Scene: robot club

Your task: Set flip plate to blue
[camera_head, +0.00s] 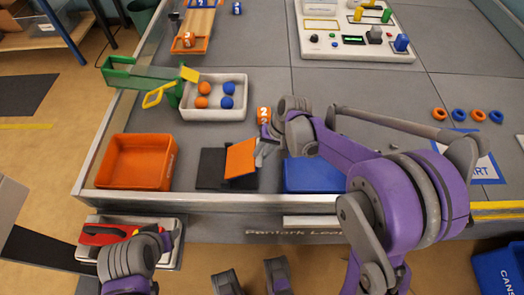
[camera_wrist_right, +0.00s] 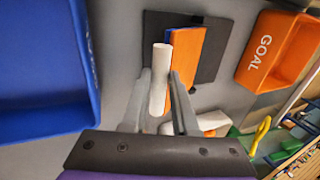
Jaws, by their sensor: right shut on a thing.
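The flip plate (camera_head: 241,158) shows its orange face in the head view and stands tilted over a black base (camera_head: 212,168). In the right wrist view the plate (camera_wrist_right: 187,52) shows orange with a thin blue strip along one edge, above the black base (camera_wrist_right: 218,62). A white cylindrical handle (camera_wrist_right: 159,72) is beside it. My right gripper (camera_head: 262,147) is at the plate's right edge. Its fingers (camera_wrist_right: 161,88) are shut on the handle. My left gripper (camera_head: 168,240) is low at the left, away from the plate; its jaws are unclear.
An orange bin (camera_head: 104,176) stands left of the plate and a blue bin (camera_head: 309,188) right of it. Behind is a white tray (camera_head: 214,116) with orange and blue balls. A red tool (camera_head: 100,233) lies on a stand near my left gripper.

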